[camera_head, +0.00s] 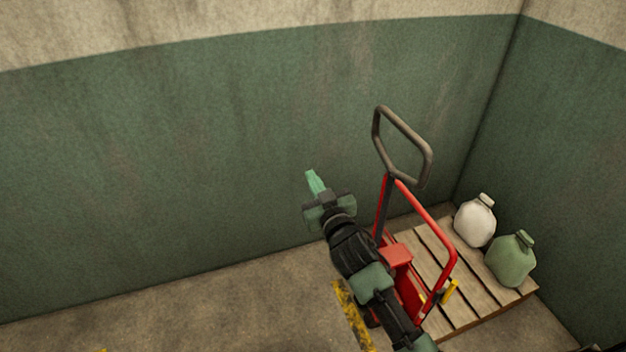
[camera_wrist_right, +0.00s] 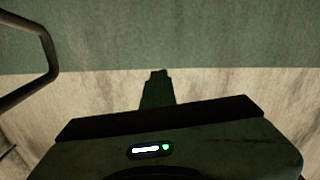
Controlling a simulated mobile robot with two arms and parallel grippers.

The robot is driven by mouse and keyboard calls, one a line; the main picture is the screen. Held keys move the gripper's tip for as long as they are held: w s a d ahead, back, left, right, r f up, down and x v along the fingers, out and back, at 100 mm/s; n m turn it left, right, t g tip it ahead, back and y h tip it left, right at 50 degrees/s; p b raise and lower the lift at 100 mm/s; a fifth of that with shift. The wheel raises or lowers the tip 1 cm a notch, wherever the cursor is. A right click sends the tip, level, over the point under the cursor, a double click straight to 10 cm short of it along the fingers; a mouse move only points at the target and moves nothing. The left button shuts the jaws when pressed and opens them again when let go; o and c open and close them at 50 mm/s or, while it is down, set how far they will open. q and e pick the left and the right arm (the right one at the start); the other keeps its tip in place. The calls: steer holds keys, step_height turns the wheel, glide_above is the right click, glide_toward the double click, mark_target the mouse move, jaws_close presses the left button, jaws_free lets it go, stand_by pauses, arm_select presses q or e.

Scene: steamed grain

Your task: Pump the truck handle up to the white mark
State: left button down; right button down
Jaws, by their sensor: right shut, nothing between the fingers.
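The truck handle (camera_head: 404,127) is a dark grey closed loop on a dark shaft, standing above the red pallet truck (camera_head: 437,231) in the head view. In the right wrist view the handle (camera_wrist_right: 50,50) shows as a dark bent bar at the left edge. My right gripper (camera_head: 314,183) is shut and empty, to the left of the handle and apart from it. It also shows in the right wrist view (camera_wrist_right: 157,88), with its fingers together. I cannot make out the white mark. My left gripper is not in view.
A wooden pallet (camera_head: 463,259) lies at the truck, bearing a white jug (camera_head: 474,222) and a green jug (camera_head: 510,261). Green and cream walls (camera_head: 200,150) meet in a corner behind them. The concrete floor (camera_head: 200,315) at the left is mostly clear.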

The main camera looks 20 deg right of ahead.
stand_by(0.8)
steer(key=c, duration=1.2)
jaws_free()
steer(key=shift+s, duration=0.1)
steer(key=s+b, duration=0.2)
steer(key=s, duration=0.5)
steer(key=shift+s+d, duration=0.15)
steer(key=shift+s, duration=0.15)
